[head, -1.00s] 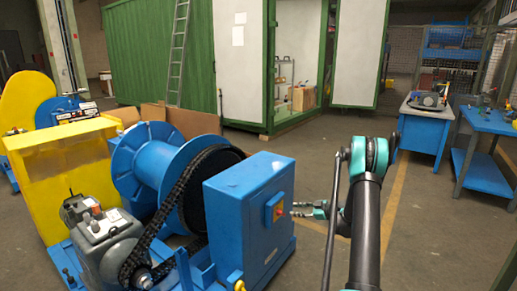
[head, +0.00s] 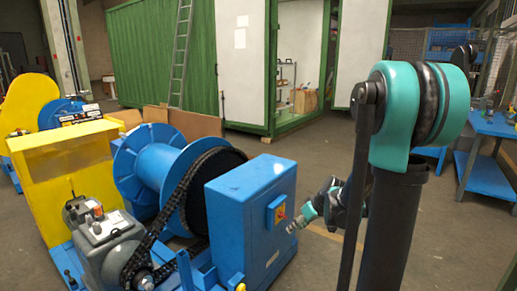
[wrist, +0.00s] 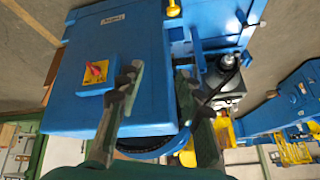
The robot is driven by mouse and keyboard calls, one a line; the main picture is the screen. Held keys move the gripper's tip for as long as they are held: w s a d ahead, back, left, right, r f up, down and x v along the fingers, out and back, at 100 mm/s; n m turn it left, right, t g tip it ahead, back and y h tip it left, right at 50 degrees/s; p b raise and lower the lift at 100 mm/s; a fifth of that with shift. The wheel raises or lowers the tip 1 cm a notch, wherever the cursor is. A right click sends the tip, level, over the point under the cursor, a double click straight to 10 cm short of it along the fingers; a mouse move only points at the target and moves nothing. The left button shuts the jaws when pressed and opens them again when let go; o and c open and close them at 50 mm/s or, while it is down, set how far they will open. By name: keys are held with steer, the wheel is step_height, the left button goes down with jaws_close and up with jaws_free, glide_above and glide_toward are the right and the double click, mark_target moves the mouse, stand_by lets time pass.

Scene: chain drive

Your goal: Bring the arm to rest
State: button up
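My arm stands at the right of the head view, with its elbow high and close to the camera. My gripper (head: 297,222) hangs to the right of the blue control cabinet (head: 240,228), apart from its switch face. In the wrist view my gripper (wrist: 160,72) has its two fingers spread, with nothing between them. The cabinet (wrist: 150,52) fills the view behind the fingers. Its red rotary switch (wrist: 95,71) on a yellow plate is left of the left finger. The switch also shows in the head view (head: 277,211).
A blue drum (head: 160,165) with a black chain (head: 172,205) and a grey motor (head: 108,240) stand left of the cabinet. A yellow guard (head: 68,175) is further left. A blue workbench (head: 485,170) is at the right. Open floor lies behind my arm.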

steer(key=s+d+f+m+h, duration=0.1)
steer(key=s+d+m+h, duration=0.1)
steer(key=s, duration=0.8)
steer(key=s+d+f+m+h, duration=0.1)
steer(key=s+d+m+h, duration=0.1)
steer(key=s, duration=0.8)
steer(key=shift+d+m+h, duration=0.3)
steer(key=shift+m, duration=0.6)
steer(key=shift+f, duration=0.1)
